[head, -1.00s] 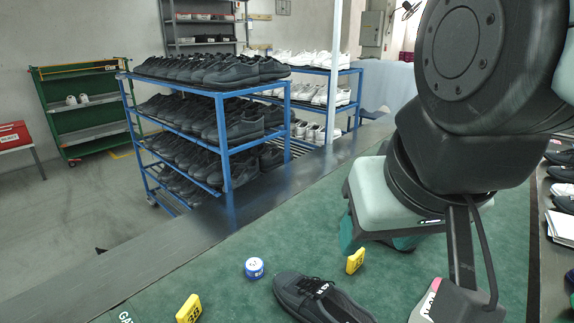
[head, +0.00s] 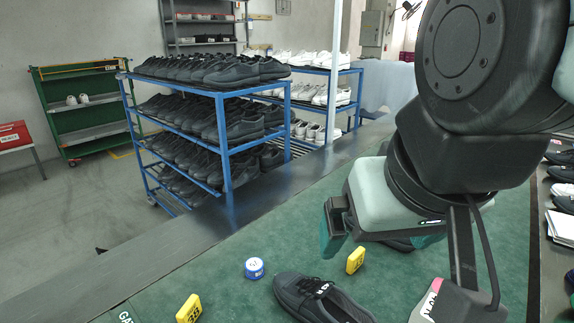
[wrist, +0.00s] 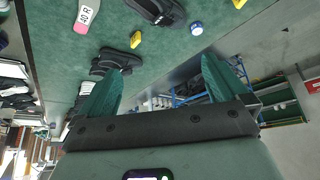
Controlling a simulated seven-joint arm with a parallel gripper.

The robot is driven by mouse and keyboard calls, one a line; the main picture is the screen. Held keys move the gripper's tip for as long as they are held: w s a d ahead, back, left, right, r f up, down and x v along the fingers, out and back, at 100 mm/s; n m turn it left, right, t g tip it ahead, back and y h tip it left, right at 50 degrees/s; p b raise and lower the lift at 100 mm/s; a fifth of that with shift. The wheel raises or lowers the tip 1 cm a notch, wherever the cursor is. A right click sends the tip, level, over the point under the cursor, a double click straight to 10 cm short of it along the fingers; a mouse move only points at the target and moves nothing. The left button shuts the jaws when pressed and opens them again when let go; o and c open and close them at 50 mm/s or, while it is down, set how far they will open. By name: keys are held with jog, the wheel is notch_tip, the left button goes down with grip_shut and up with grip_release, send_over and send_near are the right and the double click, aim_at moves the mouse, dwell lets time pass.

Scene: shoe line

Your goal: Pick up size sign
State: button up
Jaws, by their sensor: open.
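Two small yellow size signs lie on the green bench top. One (head: 355,260) is near the middle, below my gripper in the head view; a yellow sign (wrist: 136,40) also shows in the wrist view, beside a black shoe (wrist: 112,62). The other sign (head: 188,309), marked 38, is at the lower left of the head view. My gripper (wrist: 160,85) is open and empty, with its teal fingers wide apart. In the head view, its left finger (head: 332,230) hangs above and left of the nearer sign, not touching it.
A dark shoe (head: 318,298) and a blue-and-white round roll (head: 254,268) lie near the signs. A pink-and-white piece (head: 430,303) lies at the lower right. Blue racks of shoes (head: 228,150) stand beyond the bench edge. The green top around the roll is clear.

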jog(key=s+a+n+g+y, duration=0.4)
jog(key=s+a+g, duration=0.2)
jog(key=s+g, duration=0.1)
jog(key=w+a+m+y, duration=0.15)
jog(key=w+m, duration=0.25)
jog(key=w, duration=0.5)
jog(key=m+t+y, duration=0.7)
jog(key=m+t, duration=0.7)
jog(key=m, duration=1.3)
send_over(359, 258)
jog(key=v, duration=0.4)
notch_tip(359, 258, down, 33)
jog(key=shift+m+t+h, duration=0.25)
jog(key=shift+m+t, duration=0.15)
jog(key=shift+m, duration=0.2)
jog(key=f, duration=0.9)
jog(key=shift+s+d+f, duration=0.25)
jog(key=shift+f, duration=0.1)
jog(key=shift+w+a+r, duration=0.15)
jog(key=shift+w+a, duration=0.15)
jog(key=shift+w, duration=0.1)
jog(key=x, duration=0.6)
jog(key=shift+w+a, duration=0.25)
